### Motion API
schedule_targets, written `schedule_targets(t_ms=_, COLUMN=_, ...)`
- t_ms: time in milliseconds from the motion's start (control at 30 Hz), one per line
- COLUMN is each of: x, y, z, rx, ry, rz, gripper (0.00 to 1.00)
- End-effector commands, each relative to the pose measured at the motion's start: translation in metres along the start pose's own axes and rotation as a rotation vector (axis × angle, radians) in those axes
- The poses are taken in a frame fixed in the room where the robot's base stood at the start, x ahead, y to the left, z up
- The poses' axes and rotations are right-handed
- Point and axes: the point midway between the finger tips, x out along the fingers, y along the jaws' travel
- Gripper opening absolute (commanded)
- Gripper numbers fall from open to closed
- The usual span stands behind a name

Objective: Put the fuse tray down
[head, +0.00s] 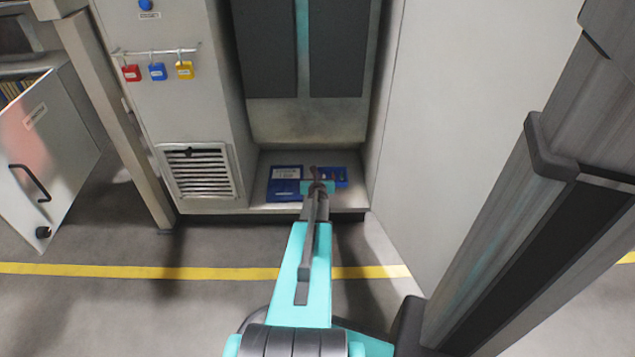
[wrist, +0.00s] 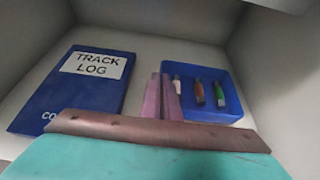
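The fuse tray (wrist: 232,97) is a small blue tray with several coloured fuses inside. In the wrist view it is right of centre. In the head view the tray (head: 341,178) is low in the cabinet bay, partly hidden by my arm. My gripper (wrist: 161,80) has its two pinkish fingers close together at the tray's left wall, shut on that wall as far as I can see. The gripper also shows in the head view (head: 316,171). The tray looks level, at or just above the shelf; any gap under it is hidden.
A blue TRACK LOG book (wrist: 83,98) lies left of the tray on the pale shelf (head: 262,179). Side walls enclose the bay. Red, blue and yellow padlocks (head: 158,71) hang above a vent (head: 200,170) at the left. An open cabinet door (head: 42,150) is further left.

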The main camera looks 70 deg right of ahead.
Motion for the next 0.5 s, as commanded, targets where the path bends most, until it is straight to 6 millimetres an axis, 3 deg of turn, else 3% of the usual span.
schedule_targets(t_ms=500, x=0.015, y=0.001, z=-0.030, rx=0.000, ry=-0.001, rz=0.001, gripper=0.00)
